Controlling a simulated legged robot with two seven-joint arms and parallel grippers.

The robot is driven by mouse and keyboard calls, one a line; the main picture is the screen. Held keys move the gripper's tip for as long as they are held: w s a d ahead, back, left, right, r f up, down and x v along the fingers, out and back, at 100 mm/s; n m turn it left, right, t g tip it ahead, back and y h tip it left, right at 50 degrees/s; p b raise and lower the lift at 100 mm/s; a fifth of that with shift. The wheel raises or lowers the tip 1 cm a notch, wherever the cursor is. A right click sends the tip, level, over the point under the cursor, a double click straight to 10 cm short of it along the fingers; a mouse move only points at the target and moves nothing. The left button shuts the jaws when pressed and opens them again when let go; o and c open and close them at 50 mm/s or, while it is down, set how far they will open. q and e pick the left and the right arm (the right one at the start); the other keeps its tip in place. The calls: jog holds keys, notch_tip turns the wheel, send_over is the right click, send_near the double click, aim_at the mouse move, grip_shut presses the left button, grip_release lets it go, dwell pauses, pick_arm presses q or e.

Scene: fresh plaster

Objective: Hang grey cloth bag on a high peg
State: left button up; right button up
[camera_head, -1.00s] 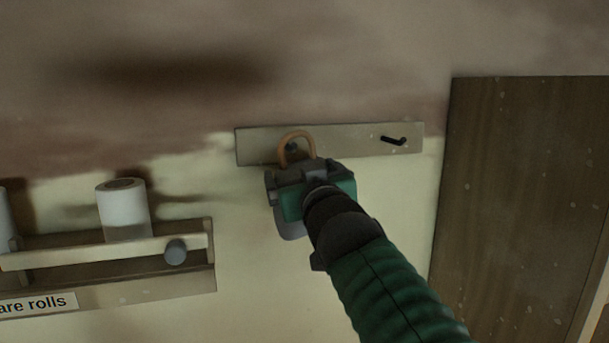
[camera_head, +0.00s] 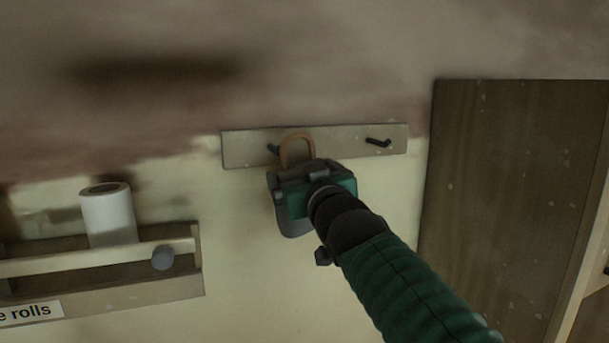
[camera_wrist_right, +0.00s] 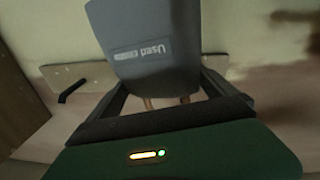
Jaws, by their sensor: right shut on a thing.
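My right gripper (camera_head: 293,175) is shut on the grey cloth bag (camera_head: 294,226), whose body shows below the jaws. In the right wrist view the bag (camera_wrist_right: 150,60) fills the top middle and carries a "Used" label. Its tan handle loop (camera_head: 297,137) stands up above the jaws, in front of the peg board (camera_head: 335,148). The left dark peg (camera_head: 273,149) shows just left of the loop, outside it in the picture. The right peg (camera_head: 378,142) is bare. I cannot tell the depth gap between loop and board. My left gripper is out of view.
A wooden shelf (camera_head: 100,287) with a white roll (camera_head: 109,214) and a grey round knob (camera_head: 163,258) is at lower left. A tall brown wooden panel (camera_head: 510,200) stands at right. The wall between them is clear below the board.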

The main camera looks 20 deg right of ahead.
jog(key=shift+a+r, duration=0.1)
jog(key=shift+a, duration=0.35)
jog(key=shift+a+r, duration=0.1)
jog(key=shift+a, duration=0.1)
jog(key=shift+p, duration=0.35)
jog(key=shift+w+p, duration=0.1)
jog(key=shift+p, duration=0.25)
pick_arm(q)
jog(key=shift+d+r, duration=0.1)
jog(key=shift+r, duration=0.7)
pick_arm(e)
jog(key=shift+d+f, duration=0.1)
jog(key=shift+f, duration=0.1)
